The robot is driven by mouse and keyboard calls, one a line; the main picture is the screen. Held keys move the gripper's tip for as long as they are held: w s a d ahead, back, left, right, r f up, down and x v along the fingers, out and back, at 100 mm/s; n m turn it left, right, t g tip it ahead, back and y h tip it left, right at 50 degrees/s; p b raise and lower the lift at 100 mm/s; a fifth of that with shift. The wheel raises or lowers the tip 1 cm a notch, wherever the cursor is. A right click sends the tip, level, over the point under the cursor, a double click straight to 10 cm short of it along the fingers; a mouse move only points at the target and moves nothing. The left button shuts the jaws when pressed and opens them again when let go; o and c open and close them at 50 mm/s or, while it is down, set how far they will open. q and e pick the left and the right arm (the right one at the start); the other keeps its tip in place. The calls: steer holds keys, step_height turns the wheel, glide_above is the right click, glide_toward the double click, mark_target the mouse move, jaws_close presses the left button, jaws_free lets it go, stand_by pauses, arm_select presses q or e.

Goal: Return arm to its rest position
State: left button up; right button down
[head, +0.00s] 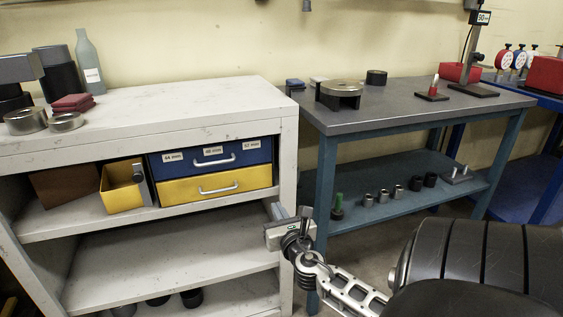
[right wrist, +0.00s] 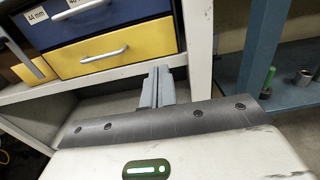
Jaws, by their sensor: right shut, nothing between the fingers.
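My right gripper (head: 277,211) is in front of the white bench's right post, below the drawers, with its arm coming in from the lower right. In the right wrist view its two grey fingers (right wrist: 160,72) are together with nothing between them. The fingers point toward the bench's shelf edge, below the yellow drawer (right wrist: 112,52). I cannot tell whether they touch the bench. My left gripper is not in view.
The white bench (head: 190,95) holds blue (head: 245,155) and yellow drawers and an open yellow bin (head: 120,198).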

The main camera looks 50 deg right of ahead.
steer(key=shift+s+a, duration=0.4)
steer(key=shift+s, duration=0.2)
arm_select(q)
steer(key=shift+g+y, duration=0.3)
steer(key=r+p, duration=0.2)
steer(key=p, duration=0.1)
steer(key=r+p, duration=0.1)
steer(key=p, duration=0.3)
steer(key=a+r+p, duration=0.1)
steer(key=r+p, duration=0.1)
steer(key=p, duration=0.2)
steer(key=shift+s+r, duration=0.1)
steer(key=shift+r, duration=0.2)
arm_select(e)
steer(key=s+a+m+g+y, duration=0.1)
steer(key=s+a+m+y, duration=0.2)
steer(key=a+m, duration=0.6)
steer(key=s+a+m+g+y, duration=0.2)
steer(key=a+m+y, duration=0.4)
steer(key=a, duration=0.8)
steer(key=s+a+m+g+y, duration=0.1)
steer(key=s+a+m+y, duration=0.3)
steer(key=a+m, duration=0.7)
steer(key=shift+s+a+m, duration=0.4)
steer(key=shift+s+a, duration=0.2)
steer(key=shift+a, duration=0.2)
steer(key=shift+r, duration=0.1)
